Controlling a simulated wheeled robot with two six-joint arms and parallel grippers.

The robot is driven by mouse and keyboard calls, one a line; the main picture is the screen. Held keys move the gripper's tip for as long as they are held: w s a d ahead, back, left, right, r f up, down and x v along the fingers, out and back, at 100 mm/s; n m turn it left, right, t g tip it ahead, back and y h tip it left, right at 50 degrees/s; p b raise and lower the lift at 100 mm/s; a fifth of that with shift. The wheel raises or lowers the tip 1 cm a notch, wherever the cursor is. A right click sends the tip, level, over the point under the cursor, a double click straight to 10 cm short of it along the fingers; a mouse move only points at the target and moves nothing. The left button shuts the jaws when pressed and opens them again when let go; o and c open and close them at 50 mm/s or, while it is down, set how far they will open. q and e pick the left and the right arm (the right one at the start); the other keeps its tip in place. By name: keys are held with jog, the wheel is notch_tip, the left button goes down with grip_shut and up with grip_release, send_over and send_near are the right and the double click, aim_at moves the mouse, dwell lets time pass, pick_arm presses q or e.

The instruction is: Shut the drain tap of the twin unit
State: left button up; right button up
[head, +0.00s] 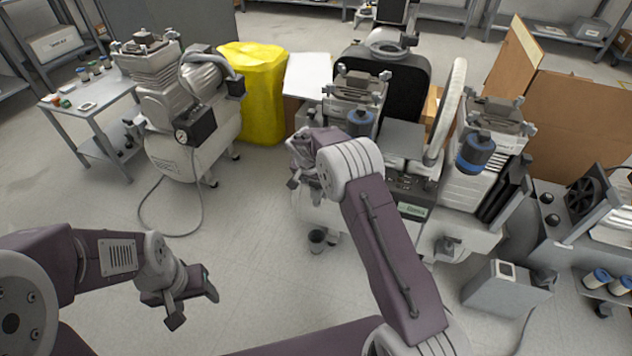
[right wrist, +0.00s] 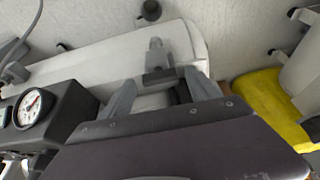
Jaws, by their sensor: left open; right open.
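The twin unit (head: 450,205) stands right of centre in the head view, a white tank with two finned pump heads on top. My right gripper (head: 304,165) is at the left end of its tank, and my arm hides part of that end. In the right wrist view my right gripper (right wrist: 160,95) is open over the white tank (right wrist: 90,68). A small grey fitting (right wrist: 156,58) stands just beyond and between the fingertips; I cannot tell whether it is the drain tap or whether the fingers touch it. My left gripper (head: 190,298) is open and empty above the floor.
A pressure gauge (right wrist: 30,105) sits close left of my right gripper. Another compressor (head: 185,130) and a yellow bag (head: 253,90) stand to the left and behind.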

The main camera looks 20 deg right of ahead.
jog(key=shift+r, duration=0.1)
jog(key=p+v, duration=0.4)
jog(key=v, duration=0.5)
jog(key=shift+p, duration=0.35)
